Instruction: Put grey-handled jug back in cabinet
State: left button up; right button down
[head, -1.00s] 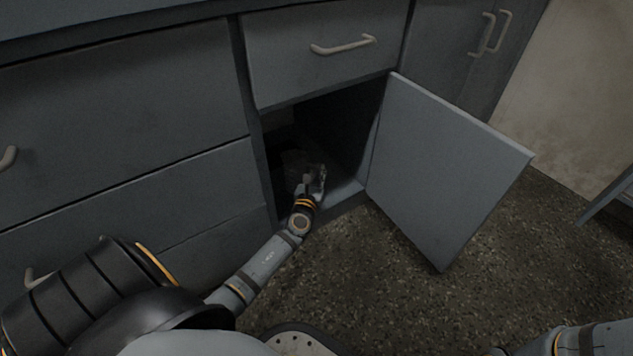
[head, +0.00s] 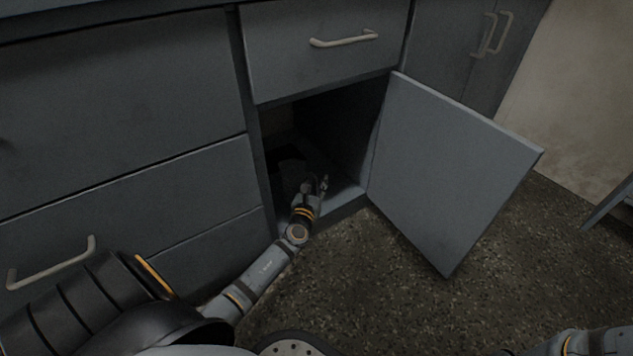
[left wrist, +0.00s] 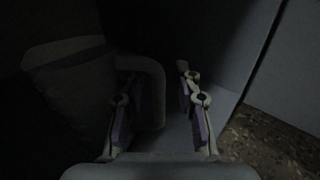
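The jug (left wrist: 68,85) is a dim grey shape at the left of the left wrist view, inside the dark cabinet. Its grey handle (left wrist: 156,92) loops to the right, between the two fingers of my left gripper (left wrist: 160,112). The fingers stand apart, with a clear gap between the handle and the right finger. In the head view my left gripper (head: 315,186) is just inside the cabinet opening, low down. The jug is only a faint dark shape there, and its base is hard to make out.
The cabinet door (head: 450,170) stands wide open to the right. A closed drawer (head: 320,50) is above the opening, and closed drawers (head: 120,110) are to the left. The cabinet's right inner side looks empty. Speckled floor (head: 370,290) lies in front.

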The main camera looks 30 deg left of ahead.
pick_arm(q)
jog(key=p+v, duration=0.3)
jog(key=v, duration=0.6)
jog(key=shift+s+r, duration=0.1)
jog(key=shift+s, duration=0.05)
jog(key=shift+s+d, duration=0.2)
jog(key=shift+s, duration=0.4)
